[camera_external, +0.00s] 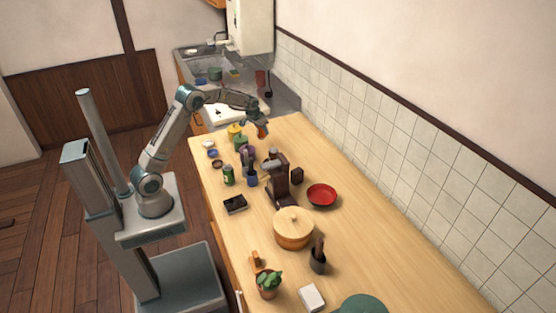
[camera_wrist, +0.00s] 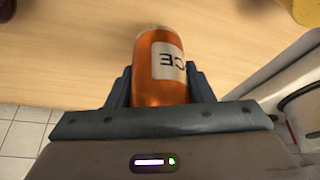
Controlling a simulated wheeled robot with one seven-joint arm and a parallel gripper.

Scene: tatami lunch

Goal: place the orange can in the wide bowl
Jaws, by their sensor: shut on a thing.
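The orange can (camera_wrist: 150,72) is between the two fingers of my gripper (camera_wrist: 160,88) in the wrist view. It has a pale label with dark letters. In the external view my gripper (camera_external: 261,131) is over the far end of the wooden counter, and a small orange part of the can (camera_external: 261,134) shows below it. My gripper is shut on the can. A wide red bowl (camera_external: 321,194) sits on the counter, nearer the camera and to the right of my gripper. The bowl looks empty.
A brown coffee machine (camera_external: 279,184) stands between my gripper and the red bowl. A lidded wooden pot (camera_external: 293,230) and a dark utensil holder (camera_external: 318,258) stand nearer. Several jars and a green can (camera_external: 228,175) line the left edge. The counter's right side is mostly clear.

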